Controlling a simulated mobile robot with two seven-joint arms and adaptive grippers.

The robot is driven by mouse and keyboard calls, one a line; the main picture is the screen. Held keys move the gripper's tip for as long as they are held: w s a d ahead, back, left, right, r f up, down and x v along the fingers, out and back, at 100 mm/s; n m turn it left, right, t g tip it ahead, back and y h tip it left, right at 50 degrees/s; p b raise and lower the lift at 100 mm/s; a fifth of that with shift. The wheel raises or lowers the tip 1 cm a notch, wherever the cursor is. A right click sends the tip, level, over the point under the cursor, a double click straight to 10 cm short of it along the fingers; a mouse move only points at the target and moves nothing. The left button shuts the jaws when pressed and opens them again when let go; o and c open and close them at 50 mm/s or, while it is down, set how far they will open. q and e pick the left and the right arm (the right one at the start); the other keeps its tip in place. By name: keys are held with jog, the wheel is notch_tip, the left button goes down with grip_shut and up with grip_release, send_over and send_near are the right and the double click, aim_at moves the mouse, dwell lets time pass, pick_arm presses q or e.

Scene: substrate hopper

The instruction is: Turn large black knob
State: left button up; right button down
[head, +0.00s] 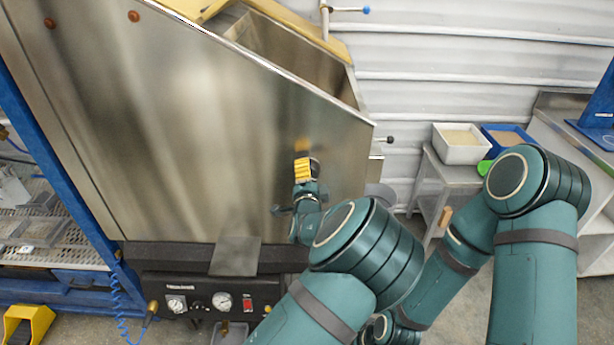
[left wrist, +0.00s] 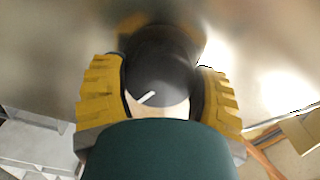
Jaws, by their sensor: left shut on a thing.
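The large black knob (left wrist: 160,82) sits on the steel hopper's side wall and carries a white pointer line. The line points to the lower left in the left wrist view. My left gripper (left wrist: 158,98) has its yellow ribbed fingers on either side of the knob and is shut on it. In the head view my left gripper (head: 304,170) is against the slanted hopper wall (head: 200,120), and the knob is mostly hidden behind the fingers. My right arm is at the lower right of the head view; its gripper does not show.
A control panel with gauges (head: 215,298) is below the hopper. A white bin (head: 460,155) and a blue bin (head: 508,128) stand on a side table at the right. A blue-framed rack (head: 60,180) is at the left. A small black lever knob (head: 389,140) sticks out right of the hopper.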

pick_arm(q)
jog(key=o, duration=1.2)
jog(key=shift+s+a+f, duration=0.1)
jog(key=shift+a+f, duration=0.1)
jog(key=shift+r, duration=0.1)
jog(key=shift+d, duration=0.1)
jog(key=s, duration=1.2)
